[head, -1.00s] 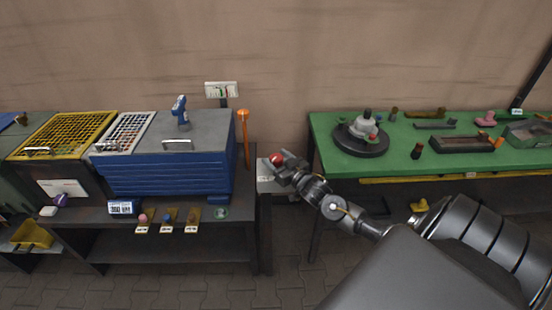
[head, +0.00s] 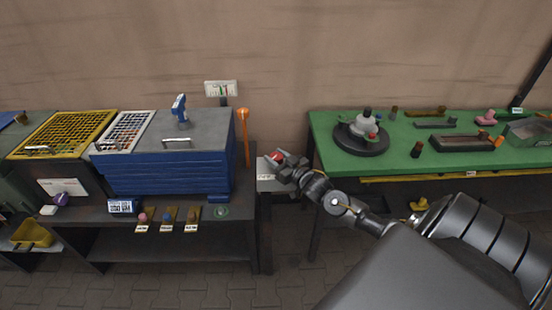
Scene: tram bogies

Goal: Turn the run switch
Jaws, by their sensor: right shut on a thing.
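My right gripper (head: 283,160) is at a small grey box (head: 265,170) between the two benches, shut on a red knob (head: 277,155) on that box. The gripper fingers partly hide the knob. The label on the box front is too small to read. Three small knobs stand on labelled plates along the left bench's front: a pink one (head: 143,217), a blue one (head: 167,217) and a brown one (head: 192,216). Their labels cannot be read, so I cannot tell which control is the run switch. My left gripper is not in view.
A blue cabinet (head: 165,175) and a yellow grid cover (head: 65,133) are on the left. An orange-topped post (head: 244,135) stands near the grey box. The green bench (head: 390,168) on the right holds a round turntable (head: 361,143) and several parts.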

